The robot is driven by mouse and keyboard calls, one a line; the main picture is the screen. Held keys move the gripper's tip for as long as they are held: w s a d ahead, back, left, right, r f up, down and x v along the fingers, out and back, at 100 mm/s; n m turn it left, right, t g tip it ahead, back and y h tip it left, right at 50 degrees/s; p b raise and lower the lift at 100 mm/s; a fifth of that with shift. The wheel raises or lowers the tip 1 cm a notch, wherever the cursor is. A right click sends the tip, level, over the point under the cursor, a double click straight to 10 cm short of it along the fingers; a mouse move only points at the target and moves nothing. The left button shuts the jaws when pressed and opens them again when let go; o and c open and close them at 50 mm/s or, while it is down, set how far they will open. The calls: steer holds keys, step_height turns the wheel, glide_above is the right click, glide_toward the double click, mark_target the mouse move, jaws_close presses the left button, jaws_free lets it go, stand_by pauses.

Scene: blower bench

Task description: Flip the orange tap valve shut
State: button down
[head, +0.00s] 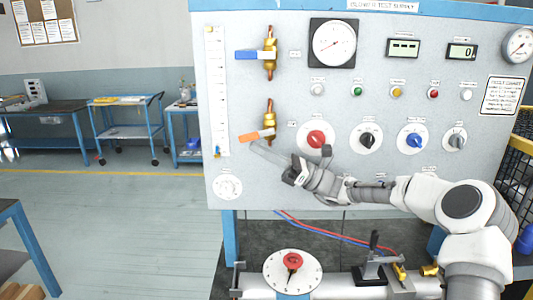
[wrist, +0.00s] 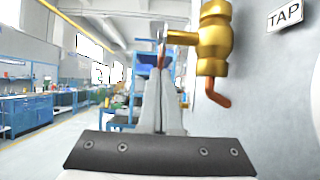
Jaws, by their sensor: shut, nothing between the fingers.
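The orange tap valve has a brass body (head: 269,118) mounted upright on the left of the panel. Its orange lever (head: 252,137) sticks out to the left, nearly level, with its left end a little lower. My gripper (head: 257,147) is shut and empty, its fingertips just below the lever; I cannot tell whether they touch it. In the wrist view, the brass valve (wrist: 213,42) is up and to the right of my shut fingers (wrist: 163,72), beside the TAP label. The lever is mostly hidden or edge-on there.
A second brass valve with a blue lever (head: 248,55) sits above. A white vertical scale (head: 217,90) is to the left, and a red knob (head: 316,139) to the right. A bench pipe with a red-knobbed dial (head: 292,264) lies below. Open floor is left of the panel.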

steer(key=shift+a, duration=0.1)
steer(key=a+r+y+p, duration=0.1)
steer(key=p, duration=0.2)
stand_by(0.3)
steer(key=shift+f, duration=0.25)
